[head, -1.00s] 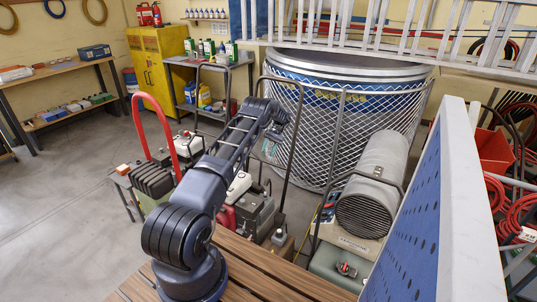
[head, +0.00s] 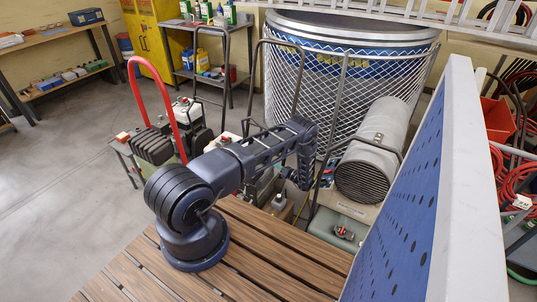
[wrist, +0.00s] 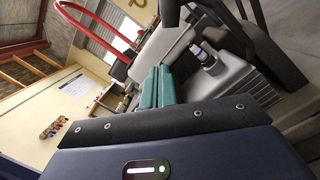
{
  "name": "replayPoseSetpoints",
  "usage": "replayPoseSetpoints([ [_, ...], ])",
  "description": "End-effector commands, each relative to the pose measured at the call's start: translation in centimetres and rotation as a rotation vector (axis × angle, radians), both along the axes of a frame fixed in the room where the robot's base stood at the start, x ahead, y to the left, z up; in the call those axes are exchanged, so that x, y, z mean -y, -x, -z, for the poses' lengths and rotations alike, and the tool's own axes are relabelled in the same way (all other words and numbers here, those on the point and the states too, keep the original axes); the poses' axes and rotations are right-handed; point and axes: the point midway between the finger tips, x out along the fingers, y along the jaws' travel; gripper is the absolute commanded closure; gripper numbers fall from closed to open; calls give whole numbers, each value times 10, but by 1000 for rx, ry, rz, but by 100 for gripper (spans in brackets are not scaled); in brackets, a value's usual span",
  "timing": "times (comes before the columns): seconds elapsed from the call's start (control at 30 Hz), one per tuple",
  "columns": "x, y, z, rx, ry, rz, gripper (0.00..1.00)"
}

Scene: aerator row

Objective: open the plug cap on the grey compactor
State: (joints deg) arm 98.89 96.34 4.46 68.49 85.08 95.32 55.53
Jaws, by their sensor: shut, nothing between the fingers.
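A grey ribbed machine (wrist: 240,80), which I take to be the grey compactor, fills the right of the wrist view. A small fitting with a pale top and dark sides (wrist: 203,57) sits on it; I cannot tell for sure whether this is the plug cap or whether it is open. In the head view my arm reaches right and bends down among the machines, and my fingertips are hidden there.
A red hoop handle (head: 155,90) rises from a machine on the left. A grey cylindrical unit (head: 375,155) and a green-grey box (head: 338,230) stand right of my arm. A blue perforated panel (head: 410,200) closes the right side. Dark tubular handles (head: 258,95) rise behind.

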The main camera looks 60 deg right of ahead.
Motion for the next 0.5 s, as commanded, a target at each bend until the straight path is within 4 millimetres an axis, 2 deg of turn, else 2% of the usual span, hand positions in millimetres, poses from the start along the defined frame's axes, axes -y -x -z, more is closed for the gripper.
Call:
replayPoseSetpoints([
  [0.1,-3,12,13,26,-120,77,100],
  [0.23,-2,14,17,37,-165,105,100],
  [0.37,0,3,15,38,-167,104,100],
  [0.5,4,-18,12,37,-166,102,100],
])
